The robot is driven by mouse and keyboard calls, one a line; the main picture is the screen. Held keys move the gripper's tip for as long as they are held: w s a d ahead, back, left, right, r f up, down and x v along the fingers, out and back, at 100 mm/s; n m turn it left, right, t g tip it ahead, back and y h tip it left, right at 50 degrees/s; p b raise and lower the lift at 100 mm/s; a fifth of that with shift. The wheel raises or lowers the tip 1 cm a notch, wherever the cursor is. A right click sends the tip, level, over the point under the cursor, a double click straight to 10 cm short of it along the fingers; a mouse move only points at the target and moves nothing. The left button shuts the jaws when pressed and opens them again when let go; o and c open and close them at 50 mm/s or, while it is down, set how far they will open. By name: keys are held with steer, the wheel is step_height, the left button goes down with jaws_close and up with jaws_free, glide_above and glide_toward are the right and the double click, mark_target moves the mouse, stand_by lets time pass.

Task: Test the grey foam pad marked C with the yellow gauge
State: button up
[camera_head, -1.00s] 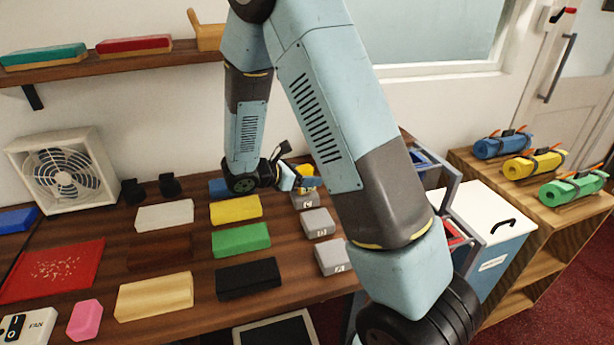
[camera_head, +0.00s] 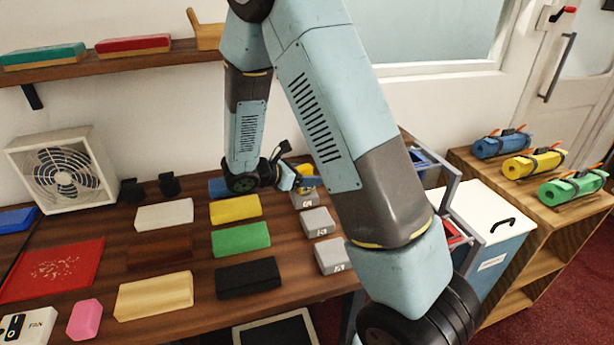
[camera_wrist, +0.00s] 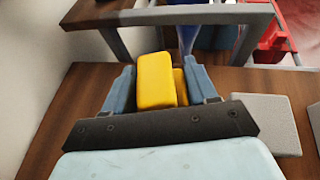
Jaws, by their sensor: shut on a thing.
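My gripper (camera_wrist: 163,85) is shut on the yellow gauge (camera_wrist: 154,80), a yellow block with a smaller yellow part beside it. In the head view the gripper is partly hidden by my wrist, and a bit of the gauge (camera_head: 305,170) shows over the farthest grey pad. That pad (camera_head: 304,200) is the far one of three grey foam pads in a row; its mark is too small to read surely. I cannot tell whether the gauge touches it. The middle pad (camera_head: 317,222) and the near pad (camera_head: 331,255), which seems marked A, lie clear.
Left of the pads lie yellow (camera_head: 235,209), green (camera_head: 240,239) and black (camera_head: 247,278) blocks. A fan (camera_head: 62,172) stands at the back left. A grey-framed rack (camera_head: 475,215) and a white-lidded bin (camera_head: 490,222) stand right of the counter.

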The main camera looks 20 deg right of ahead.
steer(key=shift+r, duration=3.5)
steer(key=shift+d, duration=0.15)
